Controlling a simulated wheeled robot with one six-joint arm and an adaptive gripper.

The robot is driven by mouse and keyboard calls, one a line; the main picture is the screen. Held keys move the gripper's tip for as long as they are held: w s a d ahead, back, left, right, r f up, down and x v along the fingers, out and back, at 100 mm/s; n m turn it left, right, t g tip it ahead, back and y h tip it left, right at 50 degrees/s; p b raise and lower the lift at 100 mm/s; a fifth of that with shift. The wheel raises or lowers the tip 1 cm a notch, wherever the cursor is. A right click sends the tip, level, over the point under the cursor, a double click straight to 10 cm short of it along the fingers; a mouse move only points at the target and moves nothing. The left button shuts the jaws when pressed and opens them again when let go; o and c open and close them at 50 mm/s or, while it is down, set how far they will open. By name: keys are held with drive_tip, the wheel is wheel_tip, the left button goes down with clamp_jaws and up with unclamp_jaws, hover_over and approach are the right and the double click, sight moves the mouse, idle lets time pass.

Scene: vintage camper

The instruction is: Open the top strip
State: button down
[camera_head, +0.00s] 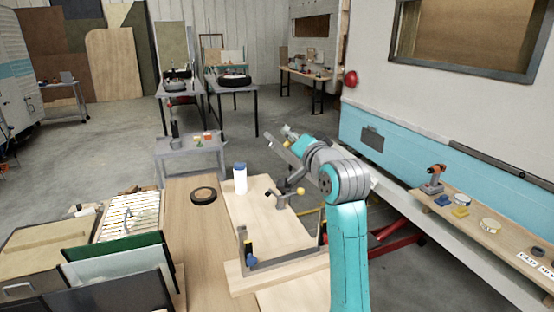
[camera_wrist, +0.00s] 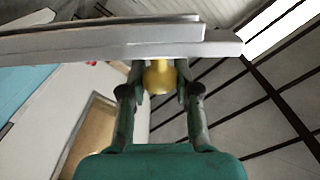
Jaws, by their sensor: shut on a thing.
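My gripper (camera_wrist: 160,85) has its two fingers closed around a yellow knob (camera_wrist: 160,76) in the wrist view. The knob sits against a long grey strip (camera_wrist: 110,40) that crosses the top of that view. In the head view my gripper (camera_head: 296,139) is high above the wooden workbench, beside a raised, tilted grey bar (camera_head: 282,151), which seems to be the same strip. The knob cannot be made out clearly there. A lower grey bar (camera_head: 285,262) lies across the board near the front, with an upright post and a blue knob (camera_head: 252,260) at its left end.
A clamp with a yellow tip (camera_head: 299,191) sits below my gripper. Panels in a rack (camera_head: 120,265) fill the front left. The camper wall is at right.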

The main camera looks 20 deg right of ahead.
drive_tip(key=d+r+m, duration=0.2)
drive_tip(key=d+m, duration=0.2)
drive_tip(key=d, duration=0.4)
drive_tip(key=d+r+m, duration=0.3)
drive_tip(key=d+m, duration=0.1)
drive_tip(key=d, duration=0.4)
drive_tip(key=shift+d, duration=0.4)
drive_tip(key=c, duration=0.8)
unclamp_jaws()
drive_tip(key=s, duration=1.2)
